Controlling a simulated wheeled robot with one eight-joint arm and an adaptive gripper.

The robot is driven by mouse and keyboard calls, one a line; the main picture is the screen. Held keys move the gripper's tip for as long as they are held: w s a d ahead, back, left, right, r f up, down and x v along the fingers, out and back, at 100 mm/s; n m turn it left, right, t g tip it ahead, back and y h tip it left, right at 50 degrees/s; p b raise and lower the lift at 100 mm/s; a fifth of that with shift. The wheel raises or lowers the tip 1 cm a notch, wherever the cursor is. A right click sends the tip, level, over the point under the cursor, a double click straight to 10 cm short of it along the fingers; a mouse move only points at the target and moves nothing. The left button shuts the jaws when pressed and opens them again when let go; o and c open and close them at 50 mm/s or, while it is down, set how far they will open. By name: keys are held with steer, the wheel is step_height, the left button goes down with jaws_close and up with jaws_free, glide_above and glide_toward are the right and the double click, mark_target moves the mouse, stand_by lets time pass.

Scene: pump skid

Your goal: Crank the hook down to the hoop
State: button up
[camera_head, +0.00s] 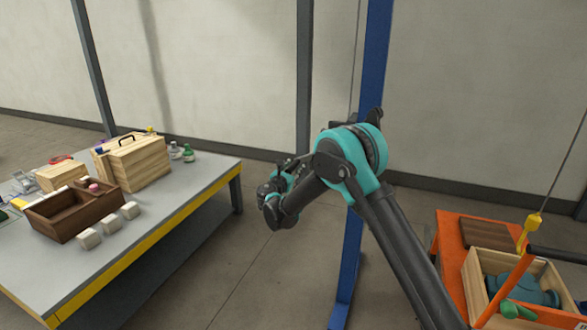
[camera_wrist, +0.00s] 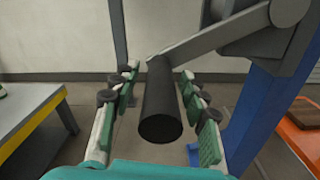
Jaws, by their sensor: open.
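My gripper (camera_wrist: 158,78) is open, with one finger on each side of the black crank handle (camera_wrist: 161,110). Gaps show between the handle and both fingers. The grey crank arm (camera_wrist: 215,35) runs from the handle up right to a hub on the blue post (camera_wrist: 268,105). In the head view my gripper (camera_head: 268,198) is left of the blue post (camera_head: 352,240), and my arm hides most of the crank. The yellow hook block (camera_head: 533,221) hangs on a line at the right, above a wooden crate (camera_head: 475,285) holding a teal pump part (camera_head: 528,285). I cannot make out the hoop clearly.
An orange cart (camera_head: 449,245) carries the crate and a brown board (camera_head: 488,233). Its black push bar (camera_head: 560,256) is near the hook. At the left, a grey workbench (camera_head: 190,185) holds wooden boxes, a brown tray (camera_head: 62,221) and white blocks. Floor between bench and post is clear.

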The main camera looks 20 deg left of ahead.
steer(key=s, duration=1.2)
steer(key=shift+a, duration=0.3)
stand_by(0.8)
